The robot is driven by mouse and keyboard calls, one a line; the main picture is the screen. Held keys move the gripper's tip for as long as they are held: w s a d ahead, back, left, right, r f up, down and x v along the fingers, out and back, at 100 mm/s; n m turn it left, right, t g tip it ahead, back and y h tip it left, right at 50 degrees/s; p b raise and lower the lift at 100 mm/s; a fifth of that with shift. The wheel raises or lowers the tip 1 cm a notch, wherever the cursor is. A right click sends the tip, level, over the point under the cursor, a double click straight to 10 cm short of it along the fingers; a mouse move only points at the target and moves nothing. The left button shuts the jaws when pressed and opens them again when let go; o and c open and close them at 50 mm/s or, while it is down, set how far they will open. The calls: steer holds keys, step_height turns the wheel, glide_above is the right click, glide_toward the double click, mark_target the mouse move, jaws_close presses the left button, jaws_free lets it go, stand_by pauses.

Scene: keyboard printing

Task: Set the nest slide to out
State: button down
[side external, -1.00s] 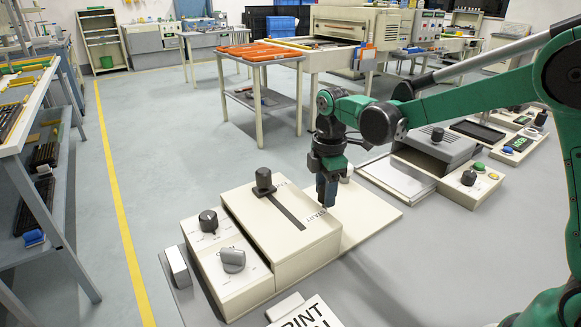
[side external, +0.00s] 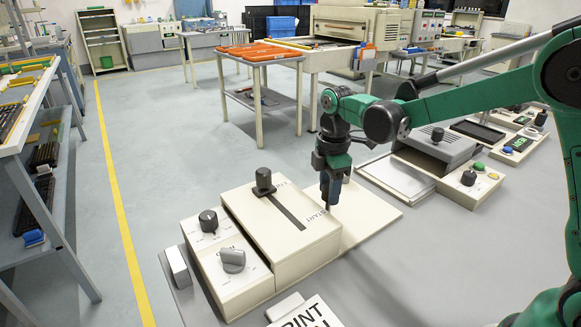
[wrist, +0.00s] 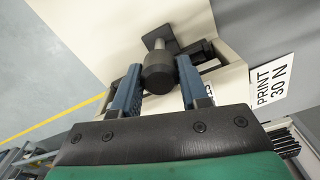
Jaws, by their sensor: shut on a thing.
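In the side view my gripper (side external: 327,207) points down by the right side of the cream box. In the wrist view my gripper (wrist: 160,85) has its two blue fingers on either side of a black round knob (wrist: 158,73), shut on it. A grey stem and a dark square plate (wrist: 158,36) show beyond the knob, against a cream surface. I cannot tell the knob apart in the side view. Another black slide handle (side external: 263,180) stands at the far end of a dark slot on the cream box (side external: 280,250). START is printed near the slot's other end. No label reading nest is legible.
A lower cream unit with a black dial (side external: 208,221) and a grey dial (side external: 233,260) adjoins the box. A PRINT 30 N card (wrist: 271,82) lies close by. A grey machine (side external: 436,150) stands behind on the right.

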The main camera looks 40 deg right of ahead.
steer(key=d, duration=1.4)
steer(key=shift+d, duration=0.35)
steer(key=shift+c, duration=2.2)
jaws_free()
step_height(320, 180, up, 6)
steer(key=shift+f, duration=0.15)
steer(key=s+a+m+t, duration=0.7)
steer(key=s+a+m, duration=0.4)
steer(key=a+m, duration=0.3)
steer(key=shift+s+a+m, duration=0.15)
steer(key=shift+a+m, duration=0.15)
steer(key=shift+a, duration=0.45)
